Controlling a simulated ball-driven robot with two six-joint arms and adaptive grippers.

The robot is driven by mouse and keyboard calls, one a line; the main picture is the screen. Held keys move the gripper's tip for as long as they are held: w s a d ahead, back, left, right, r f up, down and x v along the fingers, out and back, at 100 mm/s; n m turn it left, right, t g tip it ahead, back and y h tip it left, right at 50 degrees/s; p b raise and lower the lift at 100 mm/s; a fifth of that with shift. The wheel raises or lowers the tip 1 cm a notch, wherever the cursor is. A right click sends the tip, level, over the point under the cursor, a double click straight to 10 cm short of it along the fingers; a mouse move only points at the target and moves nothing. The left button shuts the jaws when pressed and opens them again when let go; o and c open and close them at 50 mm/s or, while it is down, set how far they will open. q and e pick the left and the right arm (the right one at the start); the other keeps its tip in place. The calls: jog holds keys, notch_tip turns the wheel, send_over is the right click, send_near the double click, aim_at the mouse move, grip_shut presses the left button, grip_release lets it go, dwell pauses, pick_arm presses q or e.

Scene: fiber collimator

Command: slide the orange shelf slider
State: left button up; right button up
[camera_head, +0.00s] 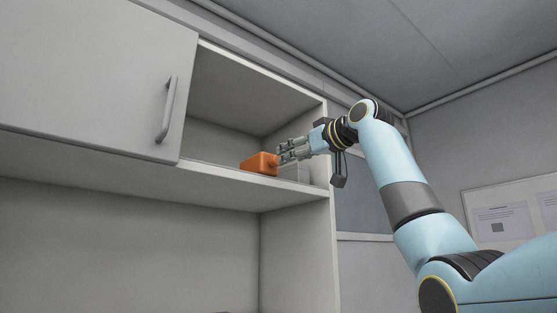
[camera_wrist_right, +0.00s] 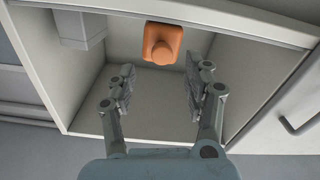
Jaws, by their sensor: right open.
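The orange shelf slider (camera_head: 259,163) sits at the front edge of the open shelf compartment in the head view. It is a block with a small knob, and it also shows at the top of the right wrist view (camera_wrist_right: 163,43). My right gripper (camera_head: 283,151) is at the right of the slider, close to its knob side. In the right wrist view the two fingers (camera_wrist_right: 162,82) are spread apart with nothing between them, and the slider lies just beyond their tips. I cannot tell from the head view whether a finger touches it. My left gripper is not in view.
A grey cabinet door (camera_head: 90,75) with a bar handle (camera_head: 166,110) covers the left part of the cupboard. A pale grey block (camera_head: 297,172) stands right of the slider on the shelf (camera_head: 225,178). The right side wall (camera_head: 324,145) borders the compartment.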

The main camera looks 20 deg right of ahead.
aim_at(261, 168)
jog(key=p+x, duration=0.2)
jog(key=x, duration=0.4)
jog(key=shift+a, duration=0.15)
jog(key=shift+r, duration=0.1)
grip_shut()
